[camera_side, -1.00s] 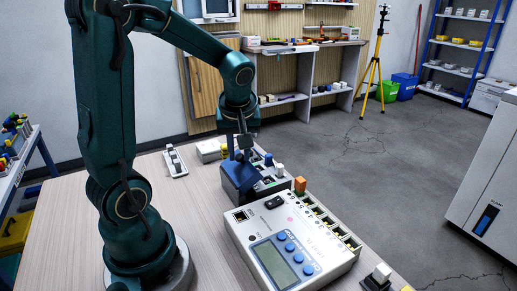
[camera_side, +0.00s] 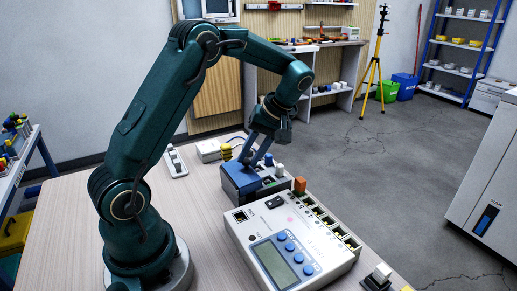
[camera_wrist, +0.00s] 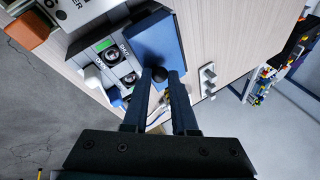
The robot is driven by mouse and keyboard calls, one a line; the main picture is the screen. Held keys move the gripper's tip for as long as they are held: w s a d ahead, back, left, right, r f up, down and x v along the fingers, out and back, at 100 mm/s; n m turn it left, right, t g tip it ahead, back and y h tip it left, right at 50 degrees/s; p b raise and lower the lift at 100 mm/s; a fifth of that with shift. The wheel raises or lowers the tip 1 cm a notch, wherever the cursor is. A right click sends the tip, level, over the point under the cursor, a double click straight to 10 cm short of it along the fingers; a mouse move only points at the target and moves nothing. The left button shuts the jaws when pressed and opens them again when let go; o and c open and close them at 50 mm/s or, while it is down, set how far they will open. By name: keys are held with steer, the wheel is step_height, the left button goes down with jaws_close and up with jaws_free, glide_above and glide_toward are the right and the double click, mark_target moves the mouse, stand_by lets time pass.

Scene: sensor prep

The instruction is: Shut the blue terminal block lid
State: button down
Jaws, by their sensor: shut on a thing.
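The blue terminal block lid (camera_side: 238,176) lies at the left end of a dark terminal block (camera_side: 283,185) at the table's far side. In the wrist view the lid (camera_wrist: 165,38) is a flat blue panel, with a dark round knob (camera_wrist: 158,74) at its near edge. My gripper (camera_side: 254,160) reaches down to the lid from above. In the wrist view my gripper (camera_wrist: 160,78) has its two fingers closed around the knob. The block's round fittings (camera_wrist: 113,55) beside the lid are uncovered. The lid's exact tilt is hard to tell.
A white meter (camera_side: 290,245) with a screen and blue buttons stands close in front of the block. An orange block (camera_side: 300,185) is at its right. A switch strip (camera_side: 176,161) and a white box (camera_side: 209,150) lie behind left. The table's left part is clear.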

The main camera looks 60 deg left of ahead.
steer(key=shift+w+f+g, duration=0.25)
steer(key=shift+g, duration=0.15)
stand_by(0.3)
steer(key=c, duration=0.7)
jaws_free()
steer(key=shift+v, duration=2.55)
